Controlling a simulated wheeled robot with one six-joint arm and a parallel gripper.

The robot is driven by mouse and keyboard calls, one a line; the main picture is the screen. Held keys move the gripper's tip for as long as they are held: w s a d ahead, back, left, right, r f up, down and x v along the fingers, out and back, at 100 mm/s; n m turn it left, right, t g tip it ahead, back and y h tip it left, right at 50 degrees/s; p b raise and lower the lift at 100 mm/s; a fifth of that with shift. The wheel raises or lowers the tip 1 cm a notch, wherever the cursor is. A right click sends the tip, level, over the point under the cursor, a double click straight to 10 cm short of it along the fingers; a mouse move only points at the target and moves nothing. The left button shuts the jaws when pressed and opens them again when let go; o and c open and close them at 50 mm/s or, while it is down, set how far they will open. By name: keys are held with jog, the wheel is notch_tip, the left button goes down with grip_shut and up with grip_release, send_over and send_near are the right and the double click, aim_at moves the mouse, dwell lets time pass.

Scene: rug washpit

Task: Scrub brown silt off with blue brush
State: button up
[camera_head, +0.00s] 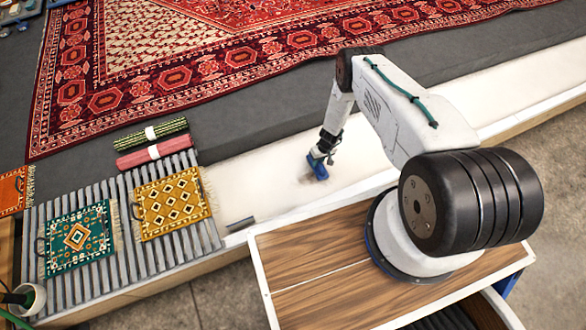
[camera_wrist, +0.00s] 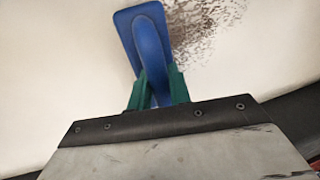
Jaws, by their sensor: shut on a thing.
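The blue brush (camera_head: 318,169) is at the pale ledge, below my gripper (camera_head: 325,152). In the wrist view the blue brush (camera_wrist: 146,42) shows its back and raised handle, and the green fingers of my gripper (camera_wrist: 155,88) are shut on it. The brown silt (camera_wrist: 205,28) is a speckled patch on the pale surface, right beside the brush's right edge in the wrist view. In the head view only a faint part of the silt (camera_head: 306,179) shows at the brush's left. The brush's bristles are hidden, so I cannot tell whether they touch the surface.
The pale ledge (camera_head: 260,180) is mostly clear around the brush. A small grey bar (camera_head: 240,224) lies on it at the left. A slatted rack (camera_head: 110,262) holds small mats and two rolls. A large red rug (camera_head: 190,60) lies behind.

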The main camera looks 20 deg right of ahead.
jog(key=shift+a+r, duration=0.1)
jog(key=shift+r, duration=4)
